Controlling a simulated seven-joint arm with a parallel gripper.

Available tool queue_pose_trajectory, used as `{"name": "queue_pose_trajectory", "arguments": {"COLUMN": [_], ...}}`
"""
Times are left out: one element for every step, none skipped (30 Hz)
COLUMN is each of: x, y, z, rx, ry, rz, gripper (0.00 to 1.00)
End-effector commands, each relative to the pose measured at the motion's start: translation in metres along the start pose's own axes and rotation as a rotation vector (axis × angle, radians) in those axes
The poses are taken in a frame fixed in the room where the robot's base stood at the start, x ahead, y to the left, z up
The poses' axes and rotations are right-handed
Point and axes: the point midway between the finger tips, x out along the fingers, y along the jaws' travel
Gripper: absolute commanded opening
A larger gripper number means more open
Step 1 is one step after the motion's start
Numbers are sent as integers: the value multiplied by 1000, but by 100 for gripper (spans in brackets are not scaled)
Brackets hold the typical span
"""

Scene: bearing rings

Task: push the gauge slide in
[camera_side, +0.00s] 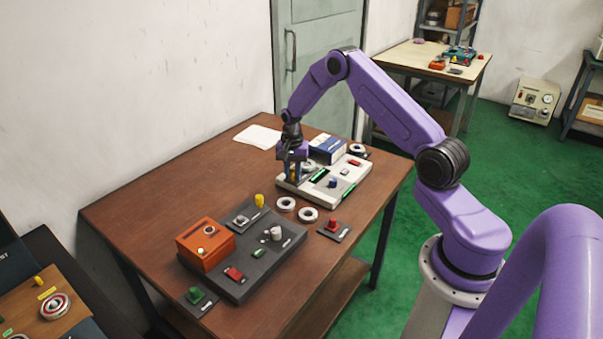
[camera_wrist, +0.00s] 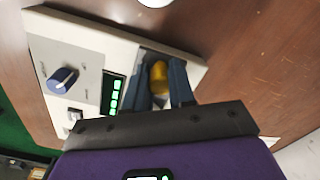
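A white device (camera_side: 337,188) lies on the brown table; the wrist view shows its white panel (camera_wrist: 75,30) with a dark recess at one end. A yellow knob (camera_wrist: 158,77) stands at that recess, and I take it to be the handle of the gauge slide. My gripper (camera_wrist: 160,85) points down over the device's left end in the side view (camera_side: 291,174). The fingers hide the slide's lower part and most of the recess.
Beside the recess are a green-lit display (camera_wrist: 115,94) and a blue dial (camera_wrist: 62,80). A blue box (camera_side: 328,149) stands behind the device. Two pale rings (camera_side: 308,214) lie in front, near a dark board (camera_side: 240,285) with an orange box (camera_side: 206,244).

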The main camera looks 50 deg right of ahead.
Motion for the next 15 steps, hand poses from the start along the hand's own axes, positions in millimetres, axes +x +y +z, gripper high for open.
{"name": "queue_pose_trajectory", "arguments": {"x": [0,0,0,0,0,0,0,0,0,0,0,0,0,0,0], "y": [0,1,1,2,3,4,5,5,6,7,8,9,10,11,12], "z": [0,-1,-2,-4,-5,-7,-8,-10,-12,-13,-14,-16,-18,-19,-20], "rx": [0,1,1,2,2,2,2,2,1,2,2,2,3,3,2], "ry": [0,0,0,0,0,0,0,0,0,0,0,0,0,0,0], "rz": [0,0,0,0,0,0,0,0,0,0,0,0,0,0,0], "gripper": [2,2,2,2,2,2,2,2,2,2,2,2,2,2,2]}}
